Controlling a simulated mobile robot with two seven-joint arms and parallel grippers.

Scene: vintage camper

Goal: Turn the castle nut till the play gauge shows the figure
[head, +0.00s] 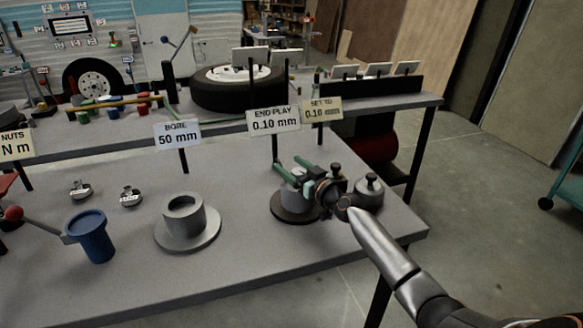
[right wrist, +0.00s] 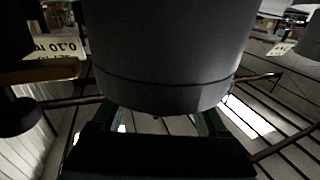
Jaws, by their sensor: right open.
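The END PLAY sign (head: 273,120) reads 0.10 mm. The SET TO sign (head: 321,110) beside it also seems to read 0.10 mm. Below them a grey cylindrical hub (head: 296,203) stands on a dark round base (head: 283,214). My right gripper (head: 291,172) is at the top of this hub, its green fingers open. In the right wrist view a large grey cylinder (right wrist: 170,60) fills the space ahead of the open fingers (right wrist: 162,122). I cannot make out the castle nut; the gripper and hub cover that spot. My left gripper is not in view.
A grey lidded piece with a black knob (head: 369,188) stands close right of the gripper. Left on the bench (head: 240,243) are a bored grey cylinder (head: 185,215), a blue cup (head: 90,236) and a BORE sign (head: 177,134). The front middle is clear. A tyre (head: 238,88) lies behind.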

